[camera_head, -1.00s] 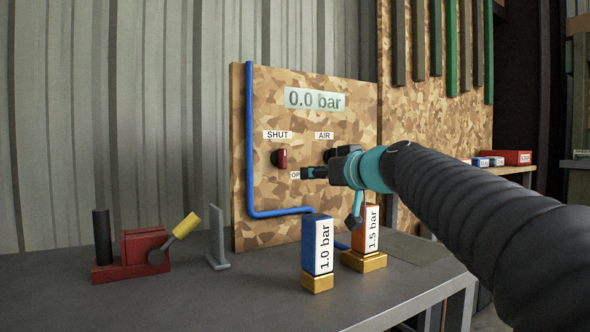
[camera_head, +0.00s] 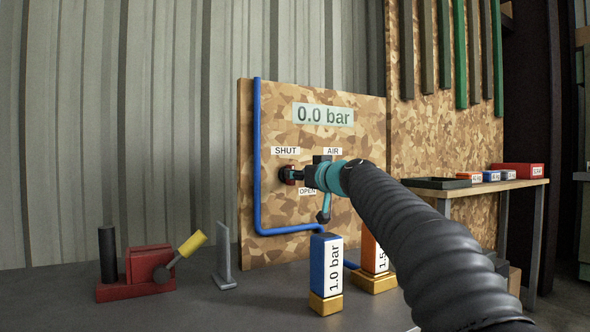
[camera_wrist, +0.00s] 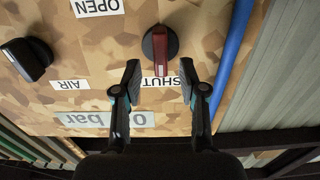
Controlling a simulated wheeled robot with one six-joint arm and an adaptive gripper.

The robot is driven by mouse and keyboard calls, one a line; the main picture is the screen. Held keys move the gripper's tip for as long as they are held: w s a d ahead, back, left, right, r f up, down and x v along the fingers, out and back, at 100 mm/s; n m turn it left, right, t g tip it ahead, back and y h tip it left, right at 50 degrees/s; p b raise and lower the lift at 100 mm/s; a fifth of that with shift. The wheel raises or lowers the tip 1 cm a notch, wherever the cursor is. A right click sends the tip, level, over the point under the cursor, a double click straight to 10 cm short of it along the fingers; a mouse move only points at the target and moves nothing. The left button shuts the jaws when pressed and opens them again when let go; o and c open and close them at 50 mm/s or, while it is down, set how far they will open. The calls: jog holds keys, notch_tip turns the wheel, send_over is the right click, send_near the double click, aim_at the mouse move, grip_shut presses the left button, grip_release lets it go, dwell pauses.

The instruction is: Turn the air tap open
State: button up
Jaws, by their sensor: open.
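The air tap has a red handle (camera_wrist: 160,52) on a round black hub, mounted on the camouflage board (camera_head: 350,225). In the wrist view, which is upside down, the handle points toward the SHUT label (camera_wrist: 160,82). The OPEN label (camera_wrist: 97,7) is off to one side of the hub. My gripper (camera_wrist: 160,65) is open, with one finger on each side of the handle and a visible gap on both sides. In the head view, my gripper (camera_head: 299,176) is close to the tap and hides part of it. The display (camera_head: 323,115) reads 0.0 bar.
A black fitting (camera_wrist: 27,60) by the AIR label sticks out beside the tap. A blue pipe (camera_head: 257,160) runs down the board. Blue (camera_head: 326,262) and orange (camera_head: 372,255) blocks stand on the bench below my arm. A red clamp-like device (camera_head: 140,272) stands at left.

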jog(key=shift+p+x, duration=0.4)
jog(key=shift+x, duration=0.95)
grip_shut()
jog(key=shift+m, duration=0.4)
jog(key=shift+w+d+f+m+p, duration=0.1)
jog(key=shift+m+p, duration=0.4)
jog(key=shift+m, duration=3.8)
jog(key=shift+w+d+f+m+p, duration=0.1)
jog(key=shift+m+p, duration=0.35)
jog(key=shift+m, duration=3.85)
